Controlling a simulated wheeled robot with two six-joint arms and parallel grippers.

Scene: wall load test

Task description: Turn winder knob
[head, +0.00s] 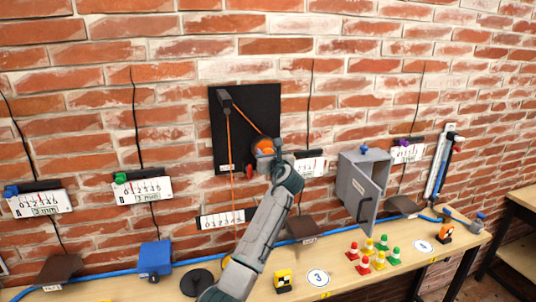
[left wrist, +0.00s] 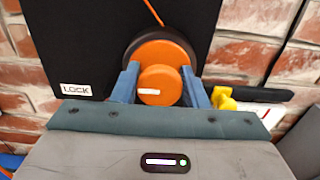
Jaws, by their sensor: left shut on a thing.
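The orange winder knob (left wrist: 162,85) sits in front of a larger orange winder drum (left wrist: 160,50) on a black panel (left wrist: 85,30) on the brick wall. My left gripper (left wrist: 164,84) is shut on the knob, with one blue finger on each side of it. In the head view the winder's orange top (head: 263,145) shows beside my left gripper (head: 266,158), which hides most of it. An orange cord runs from the drum up to an arm (head: 225,99) at the panel's top left. My right gripper is not in view.
A label reading LOCK (left wrist: 76,90) is at the panel's lower left, and a red part (head: 249,169) sits left of the winder. A grey cabinet (head: 362,185) with its door ajar hangs to the right. Small cones and a blue box (head: 155,257) stand on the bench below.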

